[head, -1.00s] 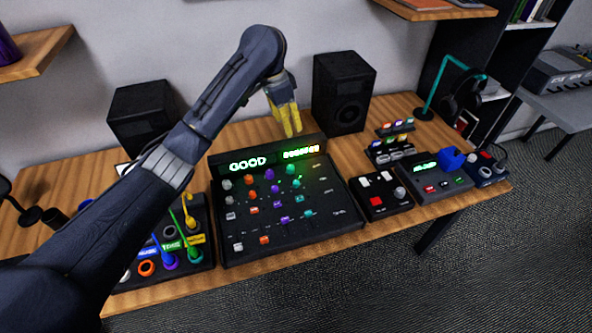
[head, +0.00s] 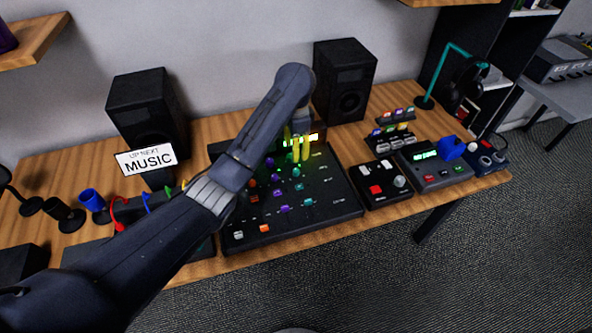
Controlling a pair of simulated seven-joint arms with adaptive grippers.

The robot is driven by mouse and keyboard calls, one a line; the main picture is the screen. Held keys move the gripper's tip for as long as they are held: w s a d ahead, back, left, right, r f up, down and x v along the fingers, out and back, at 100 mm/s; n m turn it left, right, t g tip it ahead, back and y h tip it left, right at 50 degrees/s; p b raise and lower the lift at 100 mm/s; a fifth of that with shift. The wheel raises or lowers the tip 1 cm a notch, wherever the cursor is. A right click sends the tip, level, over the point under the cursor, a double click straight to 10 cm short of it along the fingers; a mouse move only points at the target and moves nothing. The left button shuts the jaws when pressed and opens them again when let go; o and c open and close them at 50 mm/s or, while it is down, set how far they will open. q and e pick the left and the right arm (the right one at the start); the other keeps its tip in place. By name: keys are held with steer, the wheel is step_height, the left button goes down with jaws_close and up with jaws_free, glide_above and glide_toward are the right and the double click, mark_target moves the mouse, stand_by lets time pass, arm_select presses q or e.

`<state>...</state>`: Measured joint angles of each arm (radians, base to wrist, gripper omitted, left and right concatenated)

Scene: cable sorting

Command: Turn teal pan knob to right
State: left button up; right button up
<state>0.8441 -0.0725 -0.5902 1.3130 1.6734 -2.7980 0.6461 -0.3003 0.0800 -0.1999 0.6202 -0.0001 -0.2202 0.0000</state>
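The black mixer (head: 335,205) lies on the wooden desk with rows of coloured knobs and buttons. I cannot read which one is labelled pan. My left gripper (head: 301,150) points down over the mixer's upper part, just above the top of the teal column. Contact with a knob cannot be made out. My arm hides the mixer's upper left. My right gripper is not in view.
Two black speakers (head: 345,82) stand behind the mixer. A white "UP NEXT MUSIC" sign (head: 146,160) stands at left. A small button box (head: 383,184) and a display box (head: 437,165) sit close on the mixer's right. Cable ends show at left, partly behind my arm.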

mark_target(296, 170)
arm_select(q)
steer(key=shift+f, duration=5.4)
steer(key=shift+c, duration=0.5)
jaws_close()
